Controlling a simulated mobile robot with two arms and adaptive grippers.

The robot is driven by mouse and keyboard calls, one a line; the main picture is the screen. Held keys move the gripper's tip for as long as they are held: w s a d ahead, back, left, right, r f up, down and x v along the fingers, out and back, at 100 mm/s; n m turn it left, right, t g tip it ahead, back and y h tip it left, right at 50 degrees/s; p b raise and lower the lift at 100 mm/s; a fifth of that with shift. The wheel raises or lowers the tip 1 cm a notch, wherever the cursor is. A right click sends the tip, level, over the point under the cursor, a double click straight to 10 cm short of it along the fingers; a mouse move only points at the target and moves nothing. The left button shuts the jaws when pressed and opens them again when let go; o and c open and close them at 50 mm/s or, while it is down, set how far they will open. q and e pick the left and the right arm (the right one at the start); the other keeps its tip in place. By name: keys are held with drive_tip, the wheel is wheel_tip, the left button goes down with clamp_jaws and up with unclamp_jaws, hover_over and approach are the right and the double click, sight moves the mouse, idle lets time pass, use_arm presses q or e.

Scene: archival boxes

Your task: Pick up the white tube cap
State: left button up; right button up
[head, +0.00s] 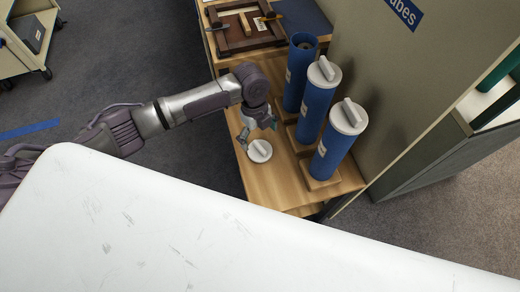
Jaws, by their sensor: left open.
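A white tube cap (260,152) with a raised grip bar lies on the wooden table (270,188), near its left edge. My left gripper (257,132) is open, just above and beside the cap at its far side; I cannot tell whether it touches it. Three blue tubes stand upright to the right of the cap. The far tube (296,80) is uncapped. The middle tube (314,113) and the near tube (331,157) each wear a white cap. My right gripper is not in view.
A brown wooden frame (228,40) with clamps lies at the table's far end. A tall grey-beige panel (400,80) stands right of the tubes. A white surface (150,230) fills the foreground. A cart (28,40) stands at the far left.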

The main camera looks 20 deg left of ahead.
sight(260, 146)
use_arm(q)
drive_tip(key=shift+s+d+f, duration=0.1)
drive_tip(key=shift+s+f, duration=0.05)
drive_tip(key=shift+f, duration=0.8)
drive_tip(key=shift+s+d+f, duration=0.1)
drive_tip(key=shift+s+f, duration=0.05)
drive_tip(key=shift+f, duration=0.85)
drive_tip(key=shift+s+d+f, duration=0.1)
drive_tip(key=shift+s+f, duration=0.05)
drive_tip(key=shift+f, duration=0.8)
drive_tip(key=c, duration=0.8)
